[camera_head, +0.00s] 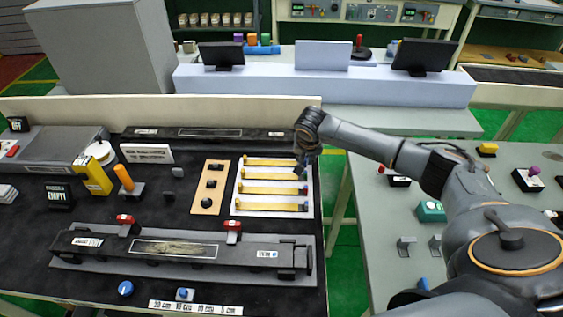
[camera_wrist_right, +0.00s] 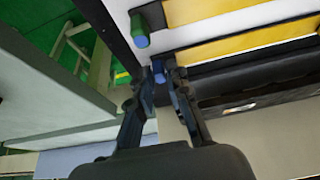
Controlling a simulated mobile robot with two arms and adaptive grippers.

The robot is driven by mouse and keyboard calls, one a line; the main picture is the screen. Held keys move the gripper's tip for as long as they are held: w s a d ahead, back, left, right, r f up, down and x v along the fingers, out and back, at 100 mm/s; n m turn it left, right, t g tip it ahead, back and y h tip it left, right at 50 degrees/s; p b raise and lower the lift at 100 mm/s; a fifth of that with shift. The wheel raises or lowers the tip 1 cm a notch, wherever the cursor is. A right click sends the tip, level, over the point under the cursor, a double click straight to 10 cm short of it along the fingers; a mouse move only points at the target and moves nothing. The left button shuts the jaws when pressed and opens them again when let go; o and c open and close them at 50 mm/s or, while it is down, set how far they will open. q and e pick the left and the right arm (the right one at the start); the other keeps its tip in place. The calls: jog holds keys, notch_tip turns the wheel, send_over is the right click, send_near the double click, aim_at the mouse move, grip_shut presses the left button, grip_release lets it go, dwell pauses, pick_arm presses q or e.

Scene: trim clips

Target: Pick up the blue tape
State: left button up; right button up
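My right gripper (camera_head: 304,168) reaches over the right end of a white board (camera_head: 237,180) with yellow strips (camera_head: 272,191). In the right wrist view its fingers (camera_wrist_right: 163,76) converge with a narrow gap, and a small blue piece (camera_wrist_right: 158,70) shows between the tips. I cannot tell whether they grip it, or whether it is the blue tape. A green cylinder with a blue body (camera_wrist_right: 140,30) sits just ahead of the tips, by the board's edge. In the head view my gripper hides this spot. My left gripper is not in view.
A wooden panel with black knobs (camera_head: 207,197) lies left of the board. A long dark fixture with red clamps (camera_head: 231,229) lies in front. A green-floored gap (camera_head: 346,235) separates this bench from the right table (camera_head: 394,215).

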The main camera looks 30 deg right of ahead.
jog(key=shift+r, duration=0.1)
grip_shut()
